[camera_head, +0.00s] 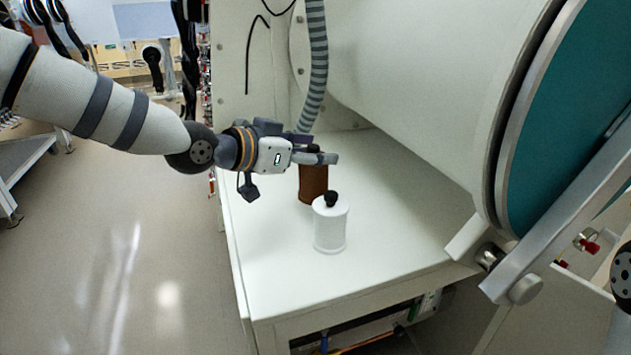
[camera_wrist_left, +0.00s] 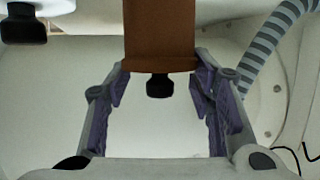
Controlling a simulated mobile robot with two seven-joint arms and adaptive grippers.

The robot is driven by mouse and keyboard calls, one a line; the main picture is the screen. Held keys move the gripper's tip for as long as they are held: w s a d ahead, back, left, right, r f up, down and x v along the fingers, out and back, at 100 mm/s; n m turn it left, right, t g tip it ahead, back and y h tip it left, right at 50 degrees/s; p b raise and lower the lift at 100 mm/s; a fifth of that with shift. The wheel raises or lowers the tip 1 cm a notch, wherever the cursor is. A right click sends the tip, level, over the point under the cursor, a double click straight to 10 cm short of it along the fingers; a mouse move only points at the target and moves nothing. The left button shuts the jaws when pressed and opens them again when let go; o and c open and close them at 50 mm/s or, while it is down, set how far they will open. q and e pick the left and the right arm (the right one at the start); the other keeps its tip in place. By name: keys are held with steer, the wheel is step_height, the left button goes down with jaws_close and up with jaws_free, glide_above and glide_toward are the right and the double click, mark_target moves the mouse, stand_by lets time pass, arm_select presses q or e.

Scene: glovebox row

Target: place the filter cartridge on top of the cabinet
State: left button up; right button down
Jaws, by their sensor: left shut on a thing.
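A brown cylinder with a black knob (camera_head: 313,186), which I take for the filter cartridge, is upright at the white cabinet top (camera_head: 385,265). My left gripper (camera_head: 322,158) is shut on its upper end. In the left wrist view the brown cylinder (camera_wrist_left: 160,38) sits between the purple-padded fingertips (camera_wrist_left: 161,75), its black knob pointing toward the palm. I cannot tell whether its base touches the surface. A white cylinder with a black knob (camera_head: 330,226) stands just in front of it, and it also shows at the top left of the left wrist view (camera_wrist_left: 38,8).
The large white glovebox drum with a teal end (camera_head: 572,120) overhangs the surface on the right. A striped hose (camera_head: 315,65) hangs behind the gripper. A metal bracket (camera_head: 545,245) is at the front right. The surface's front left is clear.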

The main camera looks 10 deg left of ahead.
mark_target(313, 172)
arm_select(q)
step_height(313, 172, down, 4)
steer(key=shift+f, duration=0.1)
steer(key=shift+f, duration=0.15)
steer(key=o, duration=1.6)
steer(key=shift+w, duration=0.1)
steer(key=shift+c, duration=0.2)
